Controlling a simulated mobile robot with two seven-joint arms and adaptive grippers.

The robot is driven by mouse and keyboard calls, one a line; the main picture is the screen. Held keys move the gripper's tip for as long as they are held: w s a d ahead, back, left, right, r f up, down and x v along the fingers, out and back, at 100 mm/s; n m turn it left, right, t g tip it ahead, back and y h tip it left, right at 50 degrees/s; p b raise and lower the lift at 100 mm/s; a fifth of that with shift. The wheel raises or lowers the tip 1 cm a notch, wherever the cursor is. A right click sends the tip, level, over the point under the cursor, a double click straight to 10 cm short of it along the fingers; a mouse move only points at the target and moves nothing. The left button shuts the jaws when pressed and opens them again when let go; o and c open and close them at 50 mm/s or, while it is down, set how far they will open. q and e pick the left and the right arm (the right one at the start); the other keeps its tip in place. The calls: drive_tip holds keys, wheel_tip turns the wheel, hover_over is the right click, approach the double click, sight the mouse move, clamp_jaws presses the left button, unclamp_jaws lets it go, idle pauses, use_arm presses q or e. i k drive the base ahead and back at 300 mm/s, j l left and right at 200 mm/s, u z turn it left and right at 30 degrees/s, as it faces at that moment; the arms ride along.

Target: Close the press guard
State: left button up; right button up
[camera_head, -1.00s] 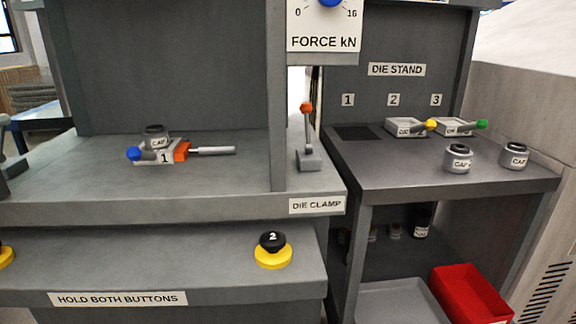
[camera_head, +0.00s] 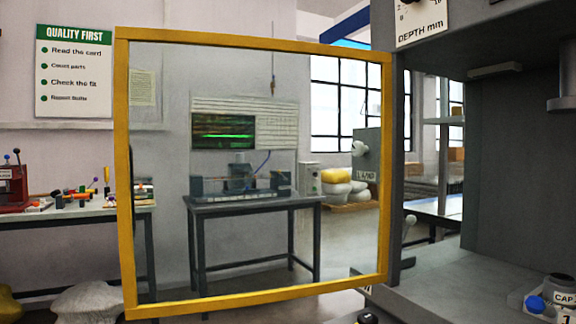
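The press guard (camera_head: 122,180) is a clear panel in a yellow frame. It stands swung open to the left of the press (camera_head: 520,170), with its right side along the press's dark left post (camera_head: 397,170). The press's work opening is uncovered. A small lever with a pale ball knob (camera_head: 410,220) is by the post. A die with a blue knob (camera_head: 535,303) and a cap (camera_head: 561,288) on it are on the press bed at the bottom right, partly cut off by the picture edge. Neither of my grippers shows.
Through the clear panel show a dark table (camera_head: 255,204) with equipment and pale sacks (camera_head: 338,188). A bench with a red device (camera_head: 12,186) and small parts is at the left. Pale stools or sacks (camera_head: 88,301) are low at the left.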

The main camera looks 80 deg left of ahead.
sight(124, 152)
drive_tip(key=k+j, duration=0.25)
drive_tip(key=k, duration=0.15)
drive_tip(key=k+j+z, duration=0.1)
drive_tip(key=k+j, duration=0.2)
drive_tip(key=k, duration=0.15)
drive_tip(key=k+j+z, duration=0.2)
drive_tip(key=k+j, duration=0.65)
drive_tip(key=j, duration=0.25)
drive_tip(key=k+j+z, duration=0.1)
drive_tip(key=j, duration=0.25)
drive_tip(key=k+j, duration=0.1)
drive_tip(key=j, duration=0.3)
drive_tip(key=j+z, duration=0.15)
drive_tip(key=j, duration=0.95)
drive_tip(key=k+j+z, duration=0.15)
drive_tip(key=j, duration=0.15)
